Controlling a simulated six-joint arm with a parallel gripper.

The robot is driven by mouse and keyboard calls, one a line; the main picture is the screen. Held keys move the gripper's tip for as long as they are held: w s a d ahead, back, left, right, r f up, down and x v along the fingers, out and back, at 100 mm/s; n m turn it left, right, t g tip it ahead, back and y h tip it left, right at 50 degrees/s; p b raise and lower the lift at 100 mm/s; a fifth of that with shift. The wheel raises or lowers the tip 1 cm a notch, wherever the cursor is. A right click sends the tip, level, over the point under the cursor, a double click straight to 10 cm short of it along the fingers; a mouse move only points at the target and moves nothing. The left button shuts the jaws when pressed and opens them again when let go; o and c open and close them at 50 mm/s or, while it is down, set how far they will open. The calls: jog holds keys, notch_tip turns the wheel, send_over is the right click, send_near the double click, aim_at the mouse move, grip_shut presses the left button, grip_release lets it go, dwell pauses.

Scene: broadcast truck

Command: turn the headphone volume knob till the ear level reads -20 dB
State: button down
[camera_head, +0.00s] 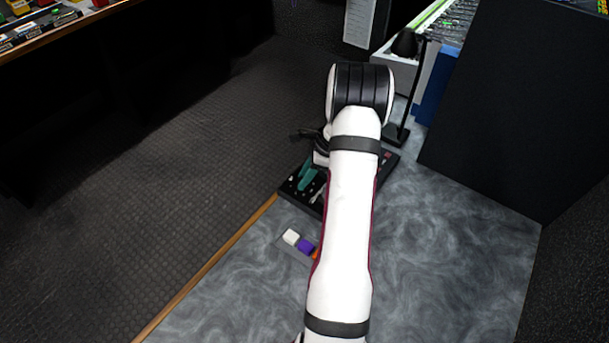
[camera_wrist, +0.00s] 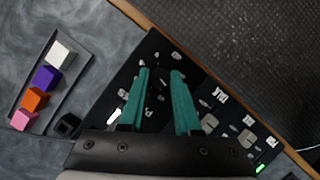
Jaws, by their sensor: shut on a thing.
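The black control panel (camera_wrist: 212,88) lies on the grey desktop, with several small knobs, buttons and pale labels on it. In the head view the panel (camera_head: 388,165) is partly covered by my arm. My gripper (camera_wrist: 160,72) has teal fingers reaching down over the panel. Its fingers are shut on a knob, which is hardly distinguishable between them; a gap shows between the fingers. The teal fingers also show left of my arm in the head view (camera_head: 303,184). A small green light (camera_wrist: 260,168) shows at the panel's lower right corner; no dB reading is legible.
A grey tray (camera_wrist: 70,82) beside the panel holds a white, a purple, an orange and a pink block. A small black object (camera_wrist: 68,125) sits near it. A black stand (camera_head: 403,110) rises behind the panel.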

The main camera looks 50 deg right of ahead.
jog(key=m+h, duration=0.1)
jog(key=m, duration=0.2)
jog(key=m+h, duration=0.1)
jog(key=m, duration=0.2)
jog(key=shift+s+a+t, duration=0.1)
jog(key=shift+a+t, duration=0.05)
jog(key=shift+t, duration=0.15)
jog(key=shift+m+h, duration=0.3)
jog(key=shift+m, duration=0.1)
jog(key=c, duration=0.6)
grip_release()
jog(key=shift+r, duration=0.1)
jog(key=v, duration=1.5)
jog(key=shift+s+r, duration=0.2)
jog(key=shift+r, duration=0.05)
